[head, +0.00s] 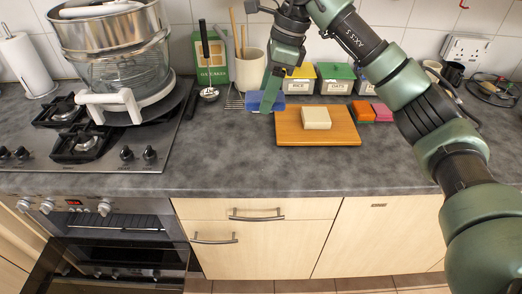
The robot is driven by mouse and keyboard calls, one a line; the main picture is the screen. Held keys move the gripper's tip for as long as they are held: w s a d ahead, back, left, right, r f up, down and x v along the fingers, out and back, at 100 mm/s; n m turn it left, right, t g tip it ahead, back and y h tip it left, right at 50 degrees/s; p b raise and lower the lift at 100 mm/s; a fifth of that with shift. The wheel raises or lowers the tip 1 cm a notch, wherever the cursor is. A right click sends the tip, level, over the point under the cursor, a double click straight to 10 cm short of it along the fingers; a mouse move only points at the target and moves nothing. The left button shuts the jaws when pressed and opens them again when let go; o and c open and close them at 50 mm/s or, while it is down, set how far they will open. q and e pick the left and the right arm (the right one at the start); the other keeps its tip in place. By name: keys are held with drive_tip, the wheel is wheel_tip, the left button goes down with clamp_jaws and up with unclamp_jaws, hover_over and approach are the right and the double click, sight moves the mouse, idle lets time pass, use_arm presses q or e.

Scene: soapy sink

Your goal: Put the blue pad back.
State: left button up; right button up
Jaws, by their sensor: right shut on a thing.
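The blue pad (253,101) is at the back of the counter, just left of the wooden board's far left corner. My right gripper (268,101) reaches down from above and is shut on the pad; its green finger hides the pad's middle. I cannot tell whether the pad touches the counter. My left gripper is not in view.
A cream block (316,118) lies on the wooden board (345,137). Orange-green (364,111) and pink-orange (382,112) pads sit right of it. A wire rack (234,101) and utensil pot (250,68) stand behind left. The front counter (230,160) is clear.

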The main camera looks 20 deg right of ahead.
wheel_tip(320, 180, down, 6)
drive_tip(key=s+p, duration=0.1)
drive_tip(key=s, duration=0.1)
drive_tip(key=p, duration=0.2)
hover_over(264, 167)
drive_tip(key=f, duration=0.7)
drive_tip(key=shift+s+d+f, duration=0.1)
drive_tip(key=shift+d+f, duration=0.2)
drive_tip(key=shift+d, duration=0.05)
drive_tip(key=shift+s+f, duration=0.1)
drive_tip(key=shift+f, duration=0.75)
wheel_tip(264, 167, down, 4)
drive_tip(key=shift+r+p, duration=0.25)
drive_tip(key=shift+p, duration=0.2)
drive_tip(key=shift+f+b, duration=0.55)
drive_tip(key=shift+b, duration=0.1)
drive_tip(key=shift+f, duration=0.1)
